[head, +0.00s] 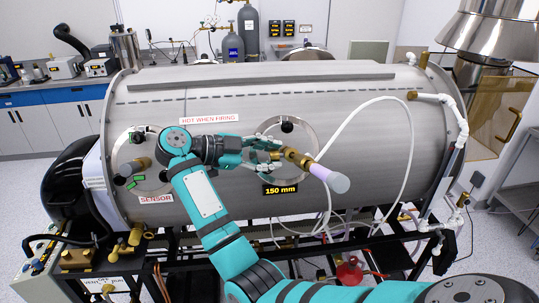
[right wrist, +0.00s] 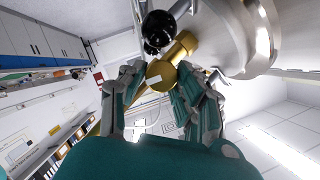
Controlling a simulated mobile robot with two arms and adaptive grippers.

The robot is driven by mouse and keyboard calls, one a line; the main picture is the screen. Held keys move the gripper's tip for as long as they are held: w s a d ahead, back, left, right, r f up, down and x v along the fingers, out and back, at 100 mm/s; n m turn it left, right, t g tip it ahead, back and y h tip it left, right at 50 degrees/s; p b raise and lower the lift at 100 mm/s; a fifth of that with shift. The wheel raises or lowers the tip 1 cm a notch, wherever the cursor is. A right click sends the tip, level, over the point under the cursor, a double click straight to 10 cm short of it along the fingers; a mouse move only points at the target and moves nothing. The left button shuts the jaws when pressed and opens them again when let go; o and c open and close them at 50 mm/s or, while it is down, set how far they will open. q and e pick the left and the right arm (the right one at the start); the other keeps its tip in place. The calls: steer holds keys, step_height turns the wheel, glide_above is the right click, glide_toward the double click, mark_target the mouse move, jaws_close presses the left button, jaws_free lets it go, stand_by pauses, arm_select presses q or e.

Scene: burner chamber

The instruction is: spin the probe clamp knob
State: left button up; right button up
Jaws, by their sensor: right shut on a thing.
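The probe clamp knob (right wrist: 161,74) is a round brass piece with a white mark on its face, seen close in the right wrist view. My right gripper (head: 274,156) reaches in front of the steel chamber, and its fingers are on either side of the knob, shut on it. In the head view the fingers partly hide the knob. A brass clamp body (head: 300,160) sits beside it, with a probe that ends in a pale lavender and white handle (head: 331,178). A black ball (head: 287,127) is just above. My left gripper is not in view.
The steel chamber (head: 370,100) fills the middle. A white hose (head: 352,108) loops close to the right of the probe. A sensor port (head: 140,165) with brass fittings is at left. A 150 mm label (head: 281,190) lies below the gripper.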

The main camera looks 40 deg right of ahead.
jaws_close()
steer(key=shift+f+b, duration=0.15)
steer(key=shift+b, duration=0.15)
steer(key=shift+a+f+m+t+b, duration=0.1)
steer(key=shift+f+m+t+b, duration=0.4)
steer(key=shift+b, duration=0.75)
steer(key=shift+r+m+h+b, duration=0.4)
steer(key=shift+r+m+b, duration=0.05)
steer(key=shift+m, duration=0.05)
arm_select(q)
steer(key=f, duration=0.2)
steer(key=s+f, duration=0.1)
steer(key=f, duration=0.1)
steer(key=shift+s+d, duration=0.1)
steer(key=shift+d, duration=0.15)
arm_select(e)
steer(key=shift+r, duration=0.15)
steer(key=o, duration=1)
jaws_free()
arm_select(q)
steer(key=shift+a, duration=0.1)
arm_select(e)
step_height(320, 180, up, 10)
